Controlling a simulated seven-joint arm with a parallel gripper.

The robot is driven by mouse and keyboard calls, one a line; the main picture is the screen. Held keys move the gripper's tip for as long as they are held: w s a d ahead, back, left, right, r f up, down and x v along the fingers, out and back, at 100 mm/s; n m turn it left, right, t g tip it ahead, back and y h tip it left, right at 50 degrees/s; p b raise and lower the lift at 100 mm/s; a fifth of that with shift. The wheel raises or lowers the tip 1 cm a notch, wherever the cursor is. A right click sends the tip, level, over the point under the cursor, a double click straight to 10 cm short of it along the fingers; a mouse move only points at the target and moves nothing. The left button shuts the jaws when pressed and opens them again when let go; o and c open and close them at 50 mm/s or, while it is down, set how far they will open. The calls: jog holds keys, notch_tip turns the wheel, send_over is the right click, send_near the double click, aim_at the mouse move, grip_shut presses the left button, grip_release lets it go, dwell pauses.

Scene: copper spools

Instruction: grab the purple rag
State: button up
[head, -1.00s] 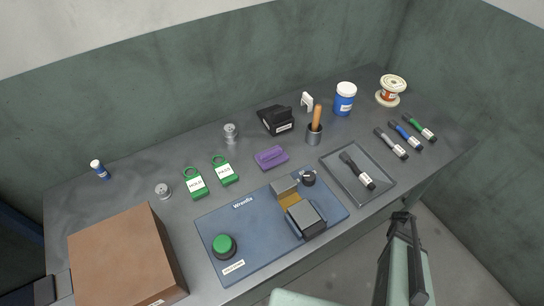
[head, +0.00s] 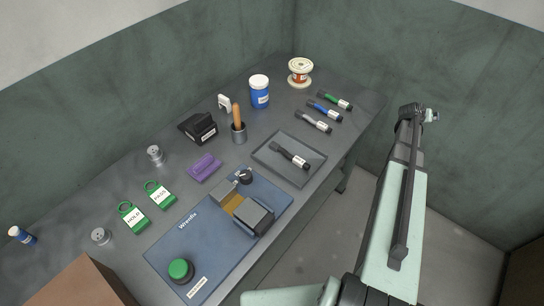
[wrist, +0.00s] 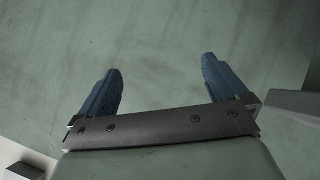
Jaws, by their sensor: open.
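The purple rag (head: 204,167) lies folded on the grey table in the head view, just behind the blue mat and in front of the black holder. My gripper shows in the wrist view (wrist: 160,85) with its two blue fingers wide apart and nothing between them. Behind the fingers there is only a green wall. In the head view my arm is raised at the right, beyond the table's right edge, well away from the rag. The rag is not in the wrist view.
The blue mat (head: 165,251) carries a green button (head: 180,269) and a grey fixture (head: 254,217). Green tags (head: 159,194) lie left of the rag. A black holder (head: 198,127), a cup with a wooden handle (head: 239,131) and a tray (head: 262,155) stand nearby.

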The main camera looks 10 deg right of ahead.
jog(key=w+a+r+n+y, duration=0.2)
jog(key=a+r, duration=0.9)
jog(key=a, duration=0.3)
jog(key=s+a+n+g+y, duration=0.1)
jog(key=s+a+n+y, duration=0.2)
jog(key=a, duration=1.5)
jog(key=s+a+n+g+y, duration=0.2)
jog(key=a+n+y, duration=0.1)
jog(key=a, duration=1.5)
jog(key=s+a+r+n+g+y, duration=0.1)
jog(key=s+a+n, duration=0.15)
jog(key=a, duration=0.75)
jog(key=s+a+r+n+g, duration=0.1)
jog(key=s+a, duration=0.2)
jog(key=a, duration=0.7)
jog(key=n+g, duration=0.1)
jog(key=n, duration=0.1)
send_over(203, 162)
jog(key=a, duration=0.1)
notch_tip(203, 162, down, 5)
jog(key=shift+f, duration=0.15)
jog(key=shift+s+d+f, duration=0.1)
jog(key=shift+d+f, duration=0.15)
jog(key=shift+f, duration=0.8)
jog(key=shift+s+d+f, duration=0.1)
jog(key=shift+d+f, duration=0.1)
jog(key=shift+f, duration=0.85)
jog(key=shift+w+f, duration=0.1)
jog(key=shift+f, duration=0.45)
